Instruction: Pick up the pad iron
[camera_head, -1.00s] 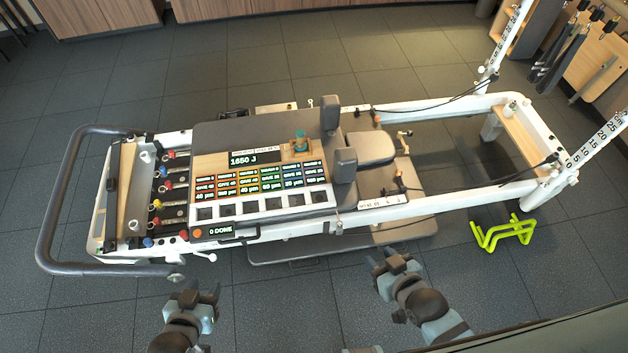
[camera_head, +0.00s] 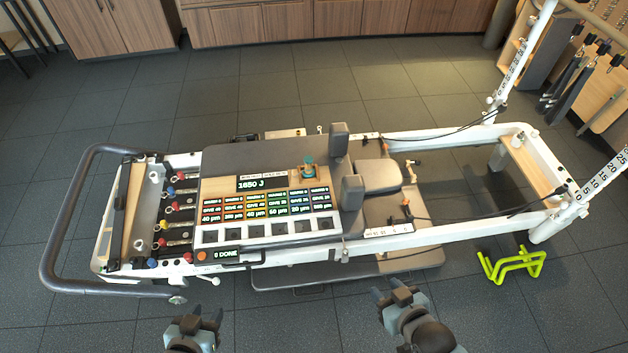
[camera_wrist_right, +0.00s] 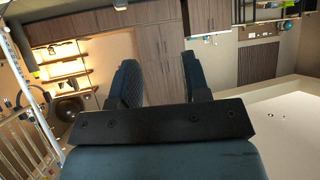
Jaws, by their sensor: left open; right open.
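A small teal-topped object (camera_head: 308,165), which looks like the pad iron, stands on a small wooden holder (camera_head: 316,174) at the upper right of the board on the reformer. It is too small to make out its shape. My left gripper (camera_head: 193,320) is open and empty at the bottom of the head view, in front of the reformer. My right gripper (camera_head: 396,292) is open and empty, also in front of the reformer and below the teal-topped object in the picture. In the right wrist view, the right gripper's two fingers (camera_wrist_right: 163,85) are apart with nothing between them.
The board (camera_head: 226,186) carries a "1650 J" display, coloured labels and a row of dark square slots (camera_head: 270,229). Two upright shoulder rests (camera_head: 352,191) stand right of it. A curved grey bar (camera_head: 62,230) is at left. A lime-green frame (camera_head: 512,264) lies on the floor.

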